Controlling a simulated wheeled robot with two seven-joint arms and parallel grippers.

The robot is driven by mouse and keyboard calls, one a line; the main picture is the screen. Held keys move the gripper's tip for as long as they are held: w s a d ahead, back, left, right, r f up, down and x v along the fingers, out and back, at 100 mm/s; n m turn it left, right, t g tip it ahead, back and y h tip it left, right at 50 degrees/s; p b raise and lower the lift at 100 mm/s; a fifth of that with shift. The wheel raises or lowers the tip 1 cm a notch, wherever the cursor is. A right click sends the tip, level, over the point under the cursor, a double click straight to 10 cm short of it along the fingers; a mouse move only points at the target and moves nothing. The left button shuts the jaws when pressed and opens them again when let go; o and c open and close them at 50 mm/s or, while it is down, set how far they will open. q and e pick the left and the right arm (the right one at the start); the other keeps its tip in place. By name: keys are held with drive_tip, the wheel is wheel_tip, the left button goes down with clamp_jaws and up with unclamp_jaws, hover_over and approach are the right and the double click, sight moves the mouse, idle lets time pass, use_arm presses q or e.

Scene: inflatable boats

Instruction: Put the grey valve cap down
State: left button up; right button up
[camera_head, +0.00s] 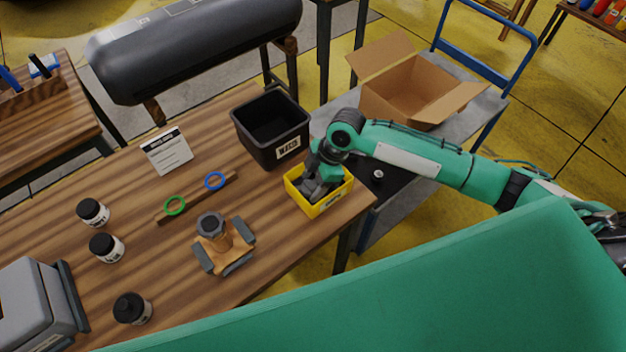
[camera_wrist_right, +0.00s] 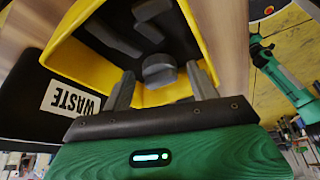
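The grey valve cap (camera_wrist_right: 159,70) is a short round piece inside the yellow bin (camera_head: 321,208). In the right wrist view it shows just beyond and between my right fingertips, with a gap on each side. My right gripper (camera_wrist_right: 160,80) is open and points down into the bin. In the head view my right gripper (camera_head: 322,182) covers much of the bin's inside, and the cap cannot be told apart there. The yellow bin's wall also shows in the right wrist view (camera_wrist_right: 72,38). My left gripper is out of view.
Other grey parts (camera_wrist_right: 112,40) lie in the bin. A black waste bin (camera_head: 270,150) stands behind it. A wooden stand with a grey fitting (camera_head: 222,244), green ring (camera_head: 174,205), blue ring (camera_head: 214,181) and black-lidded jars (camera_head: 106,247) are to the left.

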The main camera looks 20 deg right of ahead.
drive_tip(key=shift+r, duration=0.15)
drive_tip(key=shift+r, duration=0.3)
drive_tip(key=b+v, duration=0.1)
drive_tip(key=v, duration=1)
drive_tip(key=shift+d+r, duration=0.25)
drive_tip(key=shift+r, duration=0.1)
drive_tip(key=shift+f, duration=0.1)
